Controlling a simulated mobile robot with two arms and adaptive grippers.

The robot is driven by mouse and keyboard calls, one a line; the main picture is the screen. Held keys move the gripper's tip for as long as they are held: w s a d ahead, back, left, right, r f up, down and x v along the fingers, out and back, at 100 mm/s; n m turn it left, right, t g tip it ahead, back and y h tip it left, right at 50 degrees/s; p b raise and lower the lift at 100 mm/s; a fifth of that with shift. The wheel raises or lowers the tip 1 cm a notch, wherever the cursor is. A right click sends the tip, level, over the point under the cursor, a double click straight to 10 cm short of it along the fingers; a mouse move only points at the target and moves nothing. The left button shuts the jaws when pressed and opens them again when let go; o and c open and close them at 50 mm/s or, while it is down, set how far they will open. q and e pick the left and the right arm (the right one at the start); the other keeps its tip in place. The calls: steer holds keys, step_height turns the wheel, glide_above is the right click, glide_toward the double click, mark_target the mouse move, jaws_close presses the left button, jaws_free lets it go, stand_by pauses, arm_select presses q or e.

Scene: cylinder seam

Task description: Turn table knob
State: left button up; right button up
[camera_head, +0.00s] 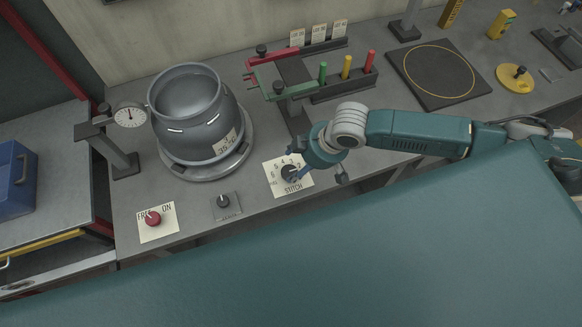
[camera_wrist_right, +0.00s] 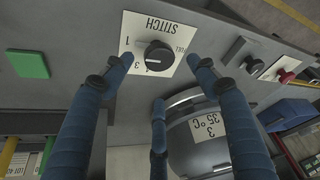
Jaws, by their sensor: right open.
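A black round knob (camera_head: 289,172) sits on a white STITCH card with numbers around it. In the right wrist view the knob (camera_wrist_right: 158,57) shows a pale mark, with 1, 3 and FULL legible around it. My right gripper (camera_head: 296,175) is at the knob, its blue fingers partly covering the card. In the wrist view the gripper (camera_wrist_right: 160,76) is open, its fingertips spread around the knob; whether any touches is unclear. A red knob (camera_head: 153,218) on a FREE/ON card and a small black knob (camera_head: 223,201) on a grey plate stand to the left. My left gripper is not in view.
A grey pot (camera_head: 193,115) stands on a round turntable (camera_head: 178,171), beside a dial gauge (camera_head: 130,115). Behind are a rack with green, yellow and red pegs (camera_head: 346,67) and a black mat (camera_head: 463,88). The grey bench is clear between the knobs.

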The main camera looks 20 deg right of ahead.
mark_target(290, 172)
steer(key=p+x, duration=0.1)
steer(key=x, duration=0.5)
steer(key=shift+w+a+f, duration=0.1)
steer(key=shift+f, duration=0.1)
steer(key=c, duration=1.1)
